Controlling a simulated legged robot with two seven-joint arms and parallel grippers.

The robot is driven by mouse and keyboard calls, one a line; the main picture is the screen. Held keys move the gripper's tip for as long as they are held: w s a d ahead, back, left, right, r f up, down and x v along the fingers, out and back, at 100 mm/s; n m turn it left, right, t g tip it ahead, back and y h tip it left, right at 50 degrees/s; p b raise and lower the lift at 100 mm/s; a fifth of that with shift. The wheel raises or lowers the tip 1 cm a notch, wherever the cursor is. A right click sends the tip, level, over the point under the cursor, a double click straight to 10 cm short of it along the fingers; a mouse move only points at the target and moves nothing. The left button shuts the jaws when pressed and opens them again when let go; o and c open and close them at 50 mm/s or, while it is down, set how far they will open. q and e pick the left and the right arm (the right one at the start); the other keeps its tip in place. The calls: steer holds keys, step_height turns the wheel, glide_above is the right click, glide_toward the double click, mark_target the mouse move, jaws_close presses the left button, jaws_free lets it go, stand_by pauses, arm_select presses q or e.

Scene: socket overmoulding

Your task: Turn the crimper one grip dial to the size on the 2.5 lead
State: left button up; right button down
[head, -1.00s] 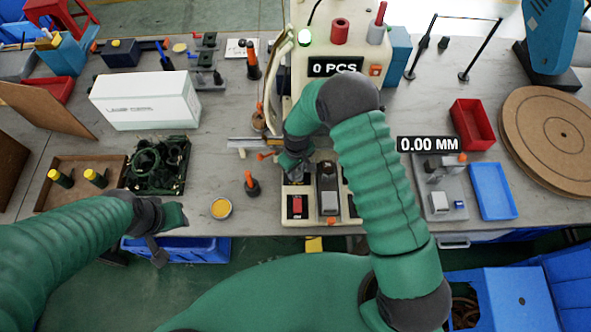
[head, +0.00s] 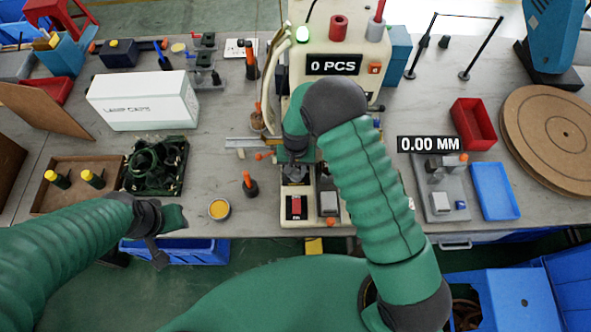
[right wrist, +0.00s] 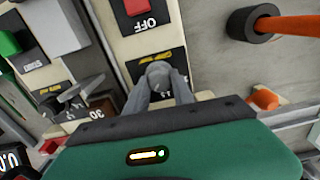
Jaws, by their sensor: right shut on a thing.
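The crimper (head: 335,32) is a cream machine at the back middle, with a "0 PCS" display. On its front panel, a grey grip dial (right wrist: 158,74) sits on a black plate with yellow marks in the right wrist view. My right gripper (head: 294,172) has its two fingers on either side of this dial and is shut on it. The dial's printed sizes are partly covered and too small to read. My left gripper (head: 165,235) hangs by the table's front edge, away from the crimper; its jaws are unclear. I cannot make out the 2.5 lead.
A red OFF switch (head: 296,207) sits just below the dial. A second grey knob (right wrist: 78,92) stands beside it in the wrist view. An orange-tipped tool (head: 249,184) and a round tin (head: 219,209) stand left of the crimper. A blue tray (head: 494,190) lies right.

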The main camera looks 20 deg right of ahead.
steer(key=shift+s+f+m, duration=0.1)
steer(key=shift+s+m, duration=0.1)
steer(key=shift+m, duration=0.45)
steer(key=shift+s+f+m, duration=0.1)
steer(key=shift+s+m, duration=0.1)
steer(key=shift+m, duration=0.45)
steer(key=shift+a, duration=0.1)
steer(key=c, duration=1.4)
jaws_free()
steer(key=o, duration=0.3)
steer(key=shift+w+r, duration=0.1)
steer(key=shift+w+r, duration=0.1)
steer(key=shift+w, duration=0.05)
